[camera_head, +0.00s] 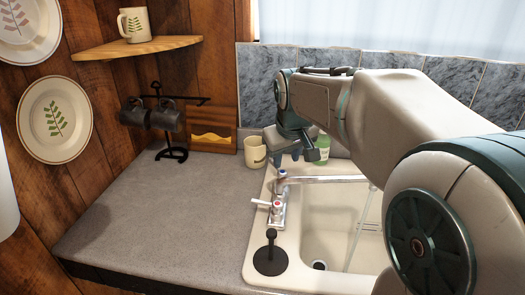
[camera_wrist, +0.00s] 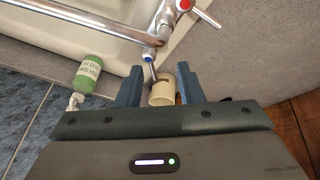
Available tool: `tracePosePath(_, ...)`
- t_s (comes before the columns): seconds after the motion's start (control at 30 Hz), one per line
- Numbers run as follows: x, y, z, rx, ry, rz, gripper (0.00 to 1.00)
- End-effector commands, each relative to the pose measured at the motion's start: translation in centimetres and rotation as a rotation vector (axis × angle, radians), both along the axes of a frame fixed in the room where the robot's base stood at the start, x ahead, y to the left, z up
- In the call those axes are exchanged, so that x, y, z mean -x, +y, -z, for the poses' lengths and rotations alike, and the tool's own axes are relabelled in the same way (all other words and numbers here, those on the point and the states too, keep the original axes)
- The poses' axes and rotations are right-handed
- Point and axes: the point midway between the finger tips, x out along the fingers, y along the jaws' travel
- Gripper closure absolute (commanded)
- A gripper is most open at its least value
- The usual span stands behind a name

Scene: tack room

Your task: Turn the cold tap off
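The chrome tap (camera_head: 325,179) stands on the left rim of the cream sink (camera_head: 290,240). Its blue-marked cold handle (camera_wrist: 148,57) is in the wrist view, its lever pointing toward my gripper (camera_wrist: 160,72). The red-marked hot handle (camera_wrist: 203,14) lies further off. My gripper's two blue fingers are spread apart with nothing clamped between them. The cold lever's end is near the left fingertip; I cannot tell if they touch. In the head view my gripper (camera_head: 283,158) is just behind the cold handle (camera_head: 282,174). A pale streak falls below the spout, perhaps water.
A cream mug (camera_head: 252,151) stands behind the tap and shows between my fingers in the wrist view (camera_wrist: 162,92). A green soap bottle (camera_wrist: 88,74) is beside the sink. A black plunger-shaped stopper (camera_head: 270,258) sits on the front rim. The grey counter (camera_head: 165,215) at left is mostly clear.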

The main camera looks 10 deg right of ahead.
Motion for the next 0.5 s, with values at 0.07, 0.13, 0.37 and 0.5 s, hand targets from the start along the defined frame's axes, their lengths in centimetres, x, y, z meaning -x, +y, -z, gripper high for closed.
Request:
tracePosePath(0.07,-3.4,0.0,0.0,0.017,-0.012,-0.033,0.66)
tracePosePath(0.13,-5.6,0.1,-0.2,0.029,-0.024,-0.060,0.66)
tracePosePath(0.37,-9.2,0.4,-0.5,0.048,-0.044,-0.104,0.66)
tracePosePath(0.5,-9.9,0.4,0.5,0.049,-0.044,-0.107,0.66)
